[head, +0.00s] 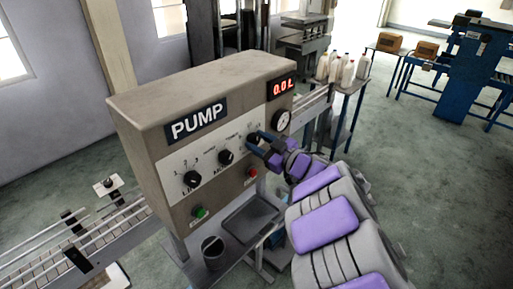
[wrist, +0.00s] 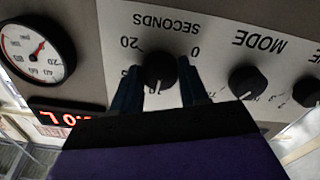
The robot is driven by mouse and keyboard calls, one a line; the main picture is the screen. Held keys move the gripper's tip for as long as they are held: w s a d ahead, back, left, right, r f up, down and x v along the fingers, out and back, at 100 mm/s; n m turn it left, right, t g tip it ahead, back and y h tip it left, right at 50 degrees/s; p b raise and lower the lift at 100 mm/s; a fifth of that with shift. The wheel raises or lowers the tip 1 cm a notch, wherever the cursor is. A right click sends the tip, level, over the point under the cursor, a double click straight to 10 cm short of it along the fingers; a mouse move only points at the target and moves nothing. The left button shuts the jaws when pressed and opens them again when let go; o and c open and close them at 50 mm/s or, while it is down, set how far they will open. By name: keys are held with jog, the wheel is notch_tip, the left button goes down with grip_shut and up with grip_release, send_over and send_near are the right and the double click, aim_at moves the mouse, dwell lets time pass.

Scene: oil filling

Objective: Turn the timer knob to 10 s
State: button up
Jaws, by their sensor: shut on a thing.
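The timer knob (wrist: 160,70) is black and round, under the upside-down word SECONDS on the pump panel. The marks 20 and 0 show on either side of it in the wrist view. My gripper (wrist: 160,88) has one finger on each side of the knob and is shut on it. In the head view my gripper (head: 262,144) reaches the rightmost knob on the panel and partly covers it. The knob's pointer is partly hidden, so I cannot tell its exact setting.
The mode knob (wrist: 247,82) is beside the timer knob. The pump box (head: 200,85) also carries a left knob (head: 192,179), a gauge (head: 282,122), a green button (head: 199,212), a red button (head: 252,172) and a display (head: 283,87) reading 0.0 L. A dark cup (head: 213,254) stands below.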

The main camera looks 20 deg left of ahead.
jog(key=shift+r, duration=0.1)
jog(key=o, duration=0.7)
jog(key=shift+d, duration=0.1)
jog(key=o, duration=0.4)
jog(key=shift+s+d+r, duration=0.1)
jog(key=shift+d, duration=0.25)
jog(key=shift+c, duration=0.2)
jog(key=shift+a, duration=0.15)
jog(key=v, duration=1.7)
jog(key=shift+w+d, duration=0.25)
jog(key=shift+d, duration=0.1)
